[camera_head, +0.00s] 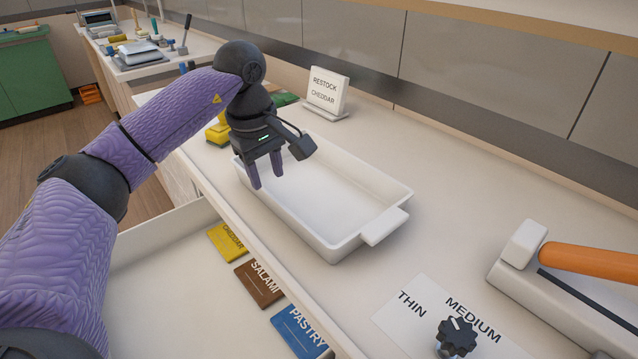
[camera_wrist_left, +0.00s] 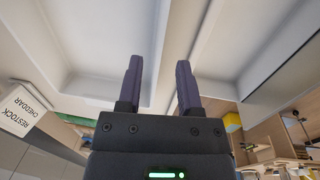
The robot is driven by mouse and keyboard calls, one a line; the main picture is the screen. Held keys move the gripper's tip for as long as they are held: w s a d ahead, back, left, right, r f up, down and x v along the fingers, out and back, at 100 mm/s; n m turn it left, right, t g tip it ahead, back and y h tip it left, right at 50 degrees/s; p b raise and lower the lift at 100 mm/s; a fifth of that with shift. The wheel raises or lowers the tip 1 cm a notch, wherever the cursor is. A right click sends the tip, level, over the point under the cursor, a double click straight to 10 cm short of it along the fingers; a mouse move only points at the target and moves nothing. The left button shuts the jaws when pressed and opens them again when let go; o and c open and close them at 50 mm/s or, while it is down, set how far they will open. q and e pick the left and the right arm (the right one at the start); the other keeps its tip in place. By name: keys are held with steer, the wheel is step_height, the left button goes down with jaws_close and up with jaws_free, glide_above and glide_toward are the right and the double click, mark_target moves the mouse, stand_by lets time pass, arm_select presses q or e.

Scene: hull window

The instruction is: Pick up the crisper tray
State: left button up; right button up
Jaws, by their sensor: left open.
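The white crisper tray (camera_head: 330,190) lies on the pale counter in the head view. It is long and shallow, looks empty, and has a tab handle (camera_head: 385,226) at its near right end. My left gripper (camera_head: 265,184) is open, with its fingers pointing down over the tray's far left part, close to its left long wall. My right gripper is not in view.
A "RESTOCK CHEDDAR" sign (camera_head: 325,92) stands behind the tray, and a yellow block (camera_head: 219,130) sits at its far left end. A dial (camera_head: 457,337) and a device with an orange handle (camera_head: 590,261) are at the right. An open drawer (camera_head: 165,285) lies below the counter's left edge.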

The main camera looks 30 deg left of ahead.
mark_target(275, 211)
arm_select(q)
step_height(275, 211, down, 4)
steer(key=shift+d+r+b, duration=0.1)
steer(key=shift+r+b, duration=0.05)
steer(key=shift+b, duration=0.45)
steer(key=f+b, duration=0.1)
steer(key=f, duration=0.1)
steer(key=w+f+b, duration=0.1)
steer(key=f, duration=0.1)
steer(key=shift+f, duration=0.4)
steer(key=shift+c, duration=1.7)
jaws_close()
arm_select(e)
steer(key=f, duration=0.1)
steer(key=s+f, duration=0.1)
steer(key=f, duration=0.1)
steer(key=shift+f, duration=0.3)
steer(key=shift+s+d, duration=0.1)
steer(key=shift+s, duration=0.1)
